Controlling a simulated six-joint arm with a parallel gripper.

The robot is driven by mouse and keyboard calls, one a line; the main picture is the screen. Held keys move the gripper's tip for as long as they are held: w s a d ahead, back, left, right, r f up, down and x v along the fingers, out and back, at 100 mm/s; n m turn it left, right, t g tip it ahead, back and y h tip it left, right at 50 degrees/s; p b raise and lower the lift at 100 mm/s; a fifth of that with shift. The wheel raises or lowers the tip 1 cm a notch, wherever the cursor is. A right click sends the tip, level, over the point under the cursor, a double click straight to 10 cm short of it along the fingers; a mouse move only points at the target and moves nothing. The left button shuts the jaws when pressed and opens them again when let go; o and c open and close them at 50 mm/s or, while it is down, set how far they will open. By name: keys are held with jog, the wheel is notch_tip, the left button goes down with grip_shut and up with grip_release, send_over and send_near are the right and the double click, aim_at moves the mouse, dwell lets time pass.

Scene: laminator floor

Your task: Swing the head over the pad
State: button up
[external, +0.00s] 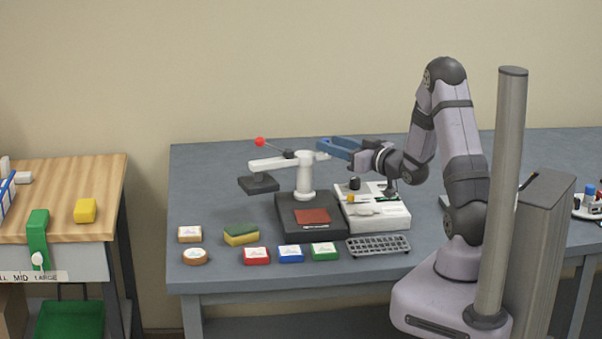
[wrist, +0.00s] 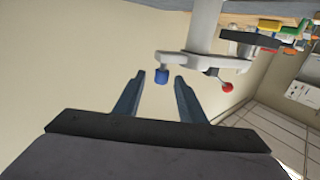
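The press stands on the grey table with a white column (external: 305,176) on a dark base. Its white arm points left and carries the dark flat head (external: 258,184), which is off to the left of the reddish-brown pad (external: 312,216). A red ball handle (external: 260,142) sticks up near the head; it also shows in the wrist view (wrist: 227,87). My gripper (external: 326,148) is open, its blue fingers at the arm's short right end. In the wrist view a blue knob (wrist: 161,77) appears between the fingertips; I cannot tell whether they touch it.
A white machine (external: 378,212) stands right of the base, with a dark rack (external: 378,245) in front. Red (external: 256,256), blue (external: 290,253) and green (external: 323,251) blocks and a sponge (external: 241,234) lie in front and left. The table's left back is clear.

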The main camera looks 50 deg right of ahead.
jog(key=w+p, duration=0.2)
jog(key=w, duration=0.5)
jog(key=shift+d, duration=0.35)
jog(key=shift+c, duration=0.3)
grip_shut()
